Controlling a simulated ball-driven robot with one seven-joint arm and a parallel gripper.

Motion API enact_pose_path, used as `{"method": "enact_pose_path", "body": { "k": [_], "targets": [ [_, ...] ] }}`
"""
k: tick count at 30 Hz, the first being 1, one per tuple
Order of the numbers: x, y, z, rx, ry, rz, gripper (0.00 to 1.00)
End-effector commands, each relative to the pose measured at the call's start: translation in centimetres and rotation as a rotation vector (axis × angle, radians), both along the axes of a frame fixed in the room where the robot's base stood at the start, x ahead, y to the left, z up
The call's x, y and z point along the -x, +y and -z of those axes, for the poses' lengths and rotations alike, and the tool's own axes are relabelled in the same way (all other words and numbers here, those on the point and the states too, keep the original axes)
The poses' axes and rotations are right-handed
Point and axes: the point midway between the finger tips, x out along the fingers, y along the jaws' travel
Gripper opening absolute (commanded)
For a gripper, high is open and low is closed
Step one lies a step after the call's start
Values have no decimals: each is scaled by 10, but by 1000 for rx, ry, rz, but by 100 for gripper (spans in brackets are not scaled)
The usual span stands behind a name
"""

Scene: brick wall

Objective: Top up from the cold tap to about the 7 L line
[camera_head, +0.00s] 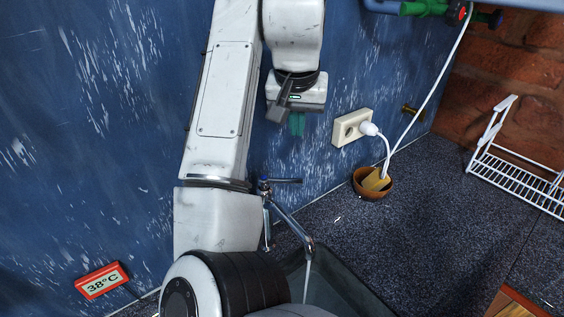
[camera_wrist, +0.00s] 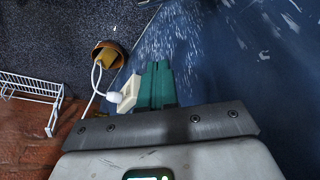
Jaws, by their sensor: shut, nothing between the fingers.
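The chrome tap (camera_head: 289,217) stands at the wall beside my arm. Its upper lever (camera_head: 286,181) has a blue mark at its base and points right. A thin stream of water (camera_head: 307,281) falls from the spout into a dark grey basin (camera_head: 355,284). My arm hides much of the basin, and no water level or litre line can be seen. My gripper (camera_head: 297,124) is shut and empty, in front of the blue wall, above the tap and apart from it. Its green fingers also show together in the wrist view (camera_wrist: 157,86).
A wall socket (camera_head: 343,131) holds a white plug (camera_head: 368,129) with a cord. Below it, a brown bowl (camera_head: 373,193) holds a yellow sponge (camera_head: 376,180). A white rack (camera_head: 515,177) stands at right. A red-framed display (camera_head: 102,281) reads 38°C. The dark speckled counter (camera_head: 430,220) is mostly clear.

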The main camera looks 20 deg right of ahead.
Motion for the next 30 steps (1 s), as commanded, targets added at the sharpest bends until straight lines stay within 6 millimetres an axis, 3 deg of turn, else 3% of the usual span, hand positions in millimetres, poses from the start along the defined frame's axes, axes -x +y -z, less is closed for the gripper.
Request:
{"method": "enact_pose_path", "body": {
  "k": [7, 20, 24, 30],
  "targets": [
    [-5, -4, 18, 5, 7, 6, 0],
    [-29, -17, 94, 5, 7, 5, 0],
    [-9, -5, 95, 5, 4, 4, 0],
    [3, 1, 100, 4, 3, 6, 0]
  ]
}}
